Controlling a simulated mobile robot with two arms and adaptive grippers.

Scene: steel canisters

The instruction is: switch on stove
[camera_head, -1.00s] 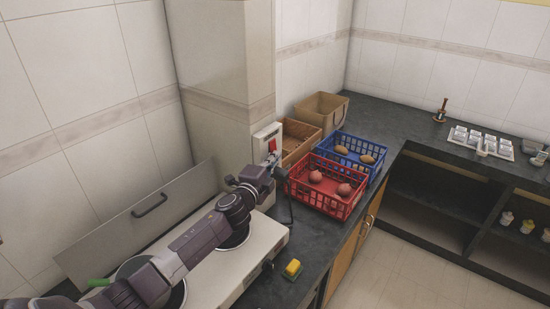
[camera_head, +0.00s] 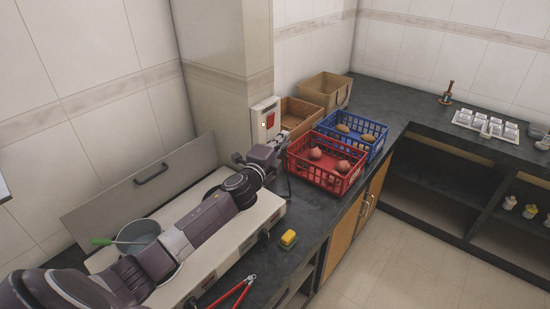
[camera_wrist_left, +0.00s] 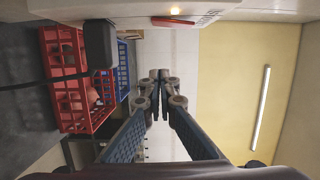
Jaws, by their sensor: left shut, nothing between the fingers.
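The white stove (camera_head: 258,222) stands on the counter at the left, partly hidden under my left arm. A pale switch box (camera_head: 257,112) with a red switch (camera_head: 270,121) is on the pillar beyond it. In the left wrist view the red switch (camera_wrist_left: 190,21) is at the top edge, with a small lit lamp (camera_wrist_left: 175,11) beside it. My left gripper (camera_head: 278,148) is just below and in front of the box, apart from it. Its fingers (camera_wrist_left: 160,76) are shut and empty, and mostly hidden in the head view.
A red basket (camera_head: 327,177) and a blue basket (camera_head: 372,149) stand close beyond my gripper. The far right counter has free room.

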